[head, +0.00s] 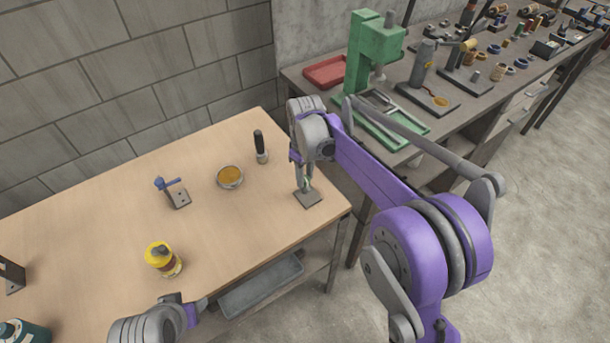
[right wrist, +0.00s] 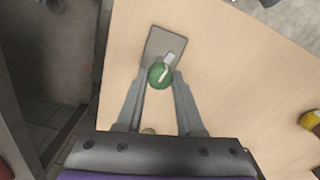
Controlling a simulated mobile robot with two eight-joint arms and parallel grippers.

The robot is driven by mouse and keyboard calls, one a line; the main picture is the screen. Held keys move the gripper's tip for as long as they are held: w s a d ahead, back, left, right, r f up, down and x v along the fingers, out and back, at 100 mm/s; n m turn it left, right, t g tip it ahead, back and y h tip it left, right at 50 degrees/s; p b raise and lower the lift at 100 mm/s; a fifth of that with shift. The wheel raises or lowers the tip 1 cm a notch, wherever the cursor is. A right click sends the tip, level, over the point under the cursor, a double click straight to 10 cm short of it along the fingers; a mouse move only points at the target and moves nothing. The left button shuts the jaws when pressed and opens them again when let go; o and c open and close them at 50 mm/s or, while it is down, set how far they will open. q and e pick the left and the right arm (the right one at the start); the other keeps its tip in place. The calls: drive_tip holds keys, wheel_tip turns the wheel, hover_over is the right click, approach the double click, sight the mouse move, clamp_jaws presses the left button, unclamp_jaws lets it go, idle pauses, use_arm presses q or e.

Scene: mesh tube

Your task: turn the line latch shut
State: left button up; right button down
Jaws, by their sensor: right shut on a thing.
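The line latch appears to be a round green knob (right wrist: 160,74) with a pale stripe, on a square grey plate (right wrist: 169,47). In the head view the plate (head: 308,198) lies near the table's right corner, and the knob is mostly hidden by my gripper. My right gripper (right wrist: 159,78) is shut on the green knob, with one finger on each side of it. It also shows in the head view (head: 305,186), pointing down over the plate. My left gripper (head: 201,303) is low at the table's front edge, away from the latch; its fingers are unclear.
A blue-handled lever on a grey bracket (head: 177,197), a bowl of orange contents (head: 230,176), a black-handled tool (head: 260,147) and a yellow-topped container (head: 163,260) stand on the wooden table (head: 110,215). A green press (head: 362,60) stands on the bench behind. Table space left of the plate is clear.

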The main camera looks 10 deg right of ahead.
drive_tip(key=m, duration=0.4)
drive_tip(key=shift+m, duration=0.3)
drive_tip(key=m, duration=0.3)
drive_tip(key=shift+m, duration=0.3)
drive_tip(key=m, duration=0.3)
drive_tip(key=shift+m, duration=2.2)
drive_tip(key=c, duration=0.5)
unclamp_jaws()
drive_tip(key=shift+r, duration=0.1)
